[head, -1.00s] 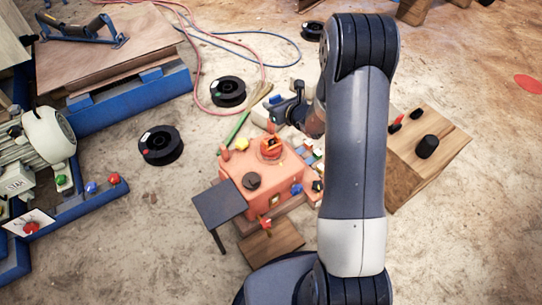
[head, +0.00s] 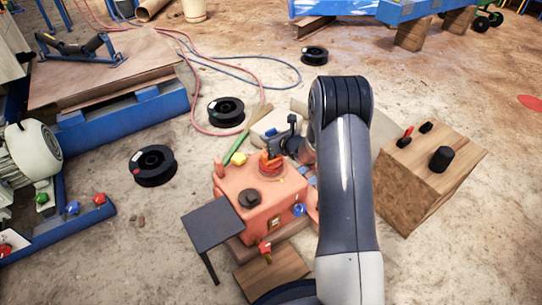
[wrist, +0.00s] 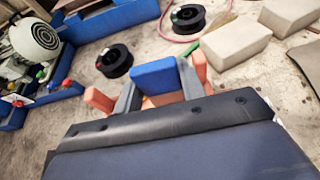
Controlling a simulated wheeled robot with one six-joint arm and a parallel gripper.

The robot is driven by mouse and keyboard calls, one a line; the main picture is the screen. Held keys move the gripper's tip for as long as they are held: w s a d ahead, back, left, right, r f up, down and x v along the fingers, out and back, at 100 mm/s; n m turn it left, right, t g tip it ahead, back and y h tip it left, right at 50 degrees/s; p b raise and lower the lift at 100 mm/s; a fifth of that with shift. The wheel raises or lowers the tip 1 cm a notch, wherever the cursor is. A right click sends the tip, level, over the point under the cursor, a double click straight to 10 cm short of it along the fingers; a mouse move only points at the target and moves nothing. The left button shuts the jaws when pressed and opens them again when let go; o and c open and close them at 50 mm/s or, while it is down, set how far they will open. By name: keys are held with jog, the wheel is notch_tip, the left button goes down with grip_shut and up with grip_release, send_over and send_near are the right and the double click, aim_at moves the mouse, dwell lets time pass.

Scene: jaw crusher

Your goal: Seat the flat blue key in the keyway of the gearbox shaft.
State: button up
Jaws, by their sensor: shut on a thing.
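The flat blue key (wrist: 155,82) stands between the two grey fingers of my gripper (wrist: 156,92) in the wrist view, and the gripper is shut on it. In the head view my gripper (head: 278,150) is just above the back of the orange gearbox (head: 228,190), close to its red-orange shaft (head: 270,167). The keyway is hidden or too small to see, and I cannot tell whether the key touches the shaft. Orange gearbox parts show behind and beside the fingers in the wrist view.
A dark side plate (head: 213,225) stands at the gearbox's left front. A wooden block (head: 425,175) with black and red parts is to the right. Black spools (head: 153,166) and hoses lie on the floor behind and left. Pale blocks (wrist: 236,40) show in the wrist view.

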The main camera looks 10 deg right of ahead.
jog(key=shift+f+b, duration=0.9)
jog(key=shift+f, duration=2.3)
jog(key=shift+f, duration=0.2)
jog(key=o, duration=1.1)
jog(key=shift+s, duration=0.1)
jog(key=shift+s+d+r, duration=0.15)
jog(key=shift+s+r, duration=0.05)
jog(key=shift+s, duration=0.1)
jog(key=p+v, duration=0.3)
jog(key=v, duration=0.8)
jog(key=shift+r, duration=0.1)
